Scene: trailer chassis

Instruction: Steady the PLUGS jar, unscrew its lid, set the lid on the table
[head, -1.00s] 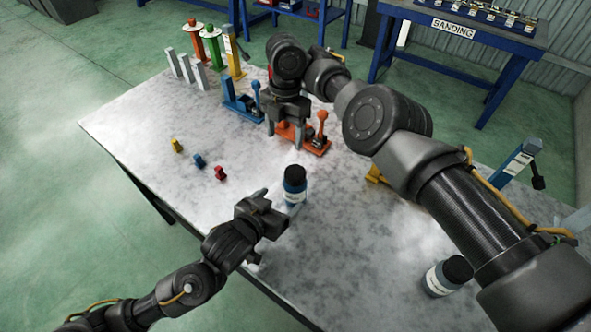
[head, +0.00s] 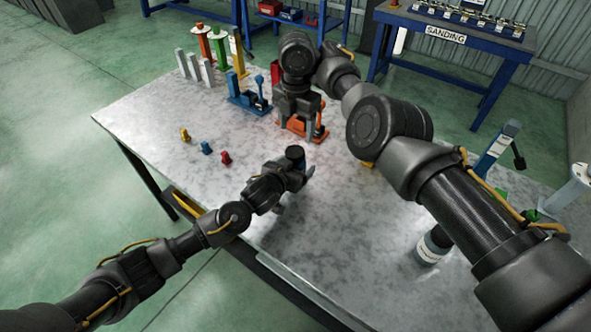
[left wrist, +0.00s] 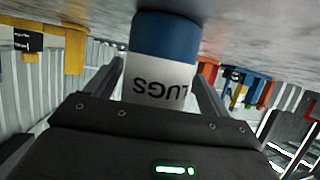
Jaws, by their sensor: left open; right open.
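The PLUGS jar stands upright on the table (head: 345,215). In the head view its black lid (head: 295,152) shows above my left gripper (head: 296,178), which hides most of the body. In the left wrist view the jar (left wrist: 160,80) appears upside down, a blue band and a white label reading "LUGS" visible, between the two fingers of my left gripper (left wrist: 160,85). These fingers are open, one on each side of the jar. My right gripper (head: 298,122) is open and points down, behind the jar and above the lid's height, in front of the orange clamp.
A second jar (head: 432,246) stands at the right, partly behind my right arm. Yellow (head: 184,134), blue (head: 206,147) and red (head: 226,157) plugs lie at the left. Blue (head: 250,98) and orange (head: 320,128) clamps stand at the back. The table in front of the jar is clear.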

